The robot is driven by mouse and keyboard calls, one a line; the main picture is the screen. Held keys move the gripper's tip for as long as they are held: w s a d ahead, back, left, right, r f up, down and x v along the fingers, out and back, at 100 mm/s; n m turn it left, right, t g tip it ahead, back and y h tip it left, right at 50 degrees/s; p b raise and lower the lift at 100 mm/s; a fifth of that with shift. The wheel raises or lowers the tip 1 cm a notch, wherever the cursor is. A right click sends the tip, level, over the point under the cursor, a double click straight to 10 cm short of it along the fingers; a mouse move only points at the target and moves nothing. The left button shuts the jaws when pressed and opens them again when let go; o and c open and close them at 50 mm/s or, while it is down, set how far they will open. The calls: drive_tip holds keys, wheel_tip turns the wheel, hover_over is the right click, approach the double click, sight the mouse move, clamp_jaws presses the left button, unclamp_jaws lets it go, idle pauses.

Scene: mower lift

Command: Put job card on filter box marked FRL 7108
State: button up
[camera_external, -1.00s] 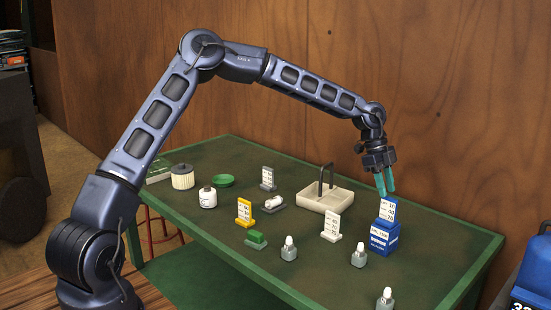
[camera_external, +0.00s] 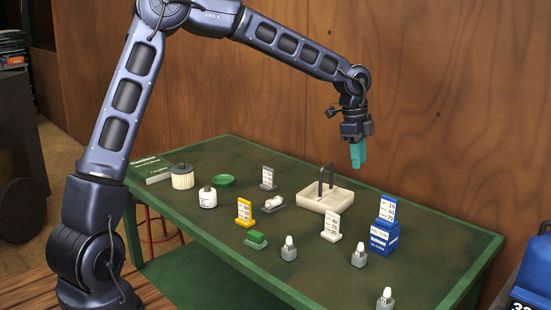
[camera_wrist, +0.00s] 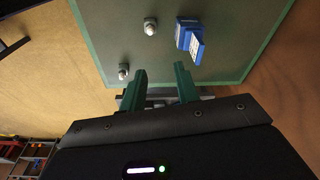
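The job card, a white printed plate on a blue foot (camera_external: 388,208), stands upright on top of the blue filter box (camera_external: 383,241) at the right of the green table. The box's white label is too small to read surely. In the wrist view the blue box and card (camera_wrist: 190,38) are beyond the fingers, up and to the right. My gripper (camera_external: 358,160) is raised above the table, left of the box and apart from it. Its teal fingers (camera_wrist: 160,75) are spread with nothing between them.
Other cards stand on the table: yellow (camera_external: 244,211), grey (camera_external: 268,178) and white (camera_external: 331,226). A cream tray with a dark handle (camera_external: 325,203) is behind the white card. Small grey-based bottles (camera_external: 289,249) stand along the front. A wooden wall (camera_external: 450,130) rises behind.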

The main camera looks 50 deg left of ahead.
drive_tip(key=s+a+r+n+t+y, duration=0.1)
drive_tip(key=s+a+r+n, duration=0.25)
drive_tip(key=s, duration=0.45)
drive_tip(key=s+a+r+n+y, duration=0.1)
drive_tip(key=s+a+r+n, duration=0.2)
drive_tip(key=s, duration=0.5)
drive_tip(key=s+a+r+n+t+y, duration=0.1)
drive_tip(key=s+a+r+n, duration=0.1)
drive_tip(key=s+a+r, duration=0.45)
drive_tip(key=s+a+f+n+t, duration=0.1)
drive_tip(key=s+a+n, duration=0.1)
drive_tip(key=s, duration=0.9)
drive_tip(key=s+a+f+n+t+h, duration=0.1)
drive_tip(key=s+n, duration=0.4)
drive_tip(key=s, duration=0.7)
drive_tip(key=shift+a+f, duration=0.65)
drive_tip(key=shift+a, duration=0.1)
